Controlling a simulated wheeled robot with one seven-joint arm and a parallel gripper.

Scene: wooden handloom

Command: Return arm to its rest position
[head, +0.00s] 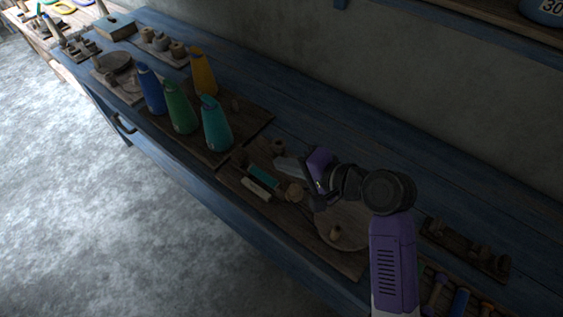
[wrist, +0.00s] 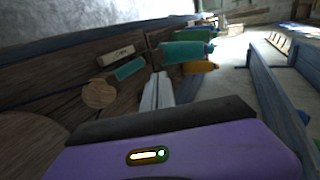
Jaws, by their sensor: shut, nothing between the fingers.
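My gripper (head: 280,165) is over the right half of the blue bench, with its pale fingers pointing left. The fingers also show in the wrist view (wrist: 158,80), where they lie together with nothing between them. In the head view my purple arm reaches up from the bottom right and is bent at a dark joint. The gripper appears above a dark wooden board (head: 315,225); the exact height between them is hard to tell.
Near the gripper are a teal block (head: 264,177), a pale block (head: 256,190) and a round wooden disc (head: 345,226). Blue (head: 152,90), green (head: 180,108), teal (head: 216,125) and yellow (head: 203,72) bottle-like cones stand to the left. A wall runs behind the bench (head: 330,120).

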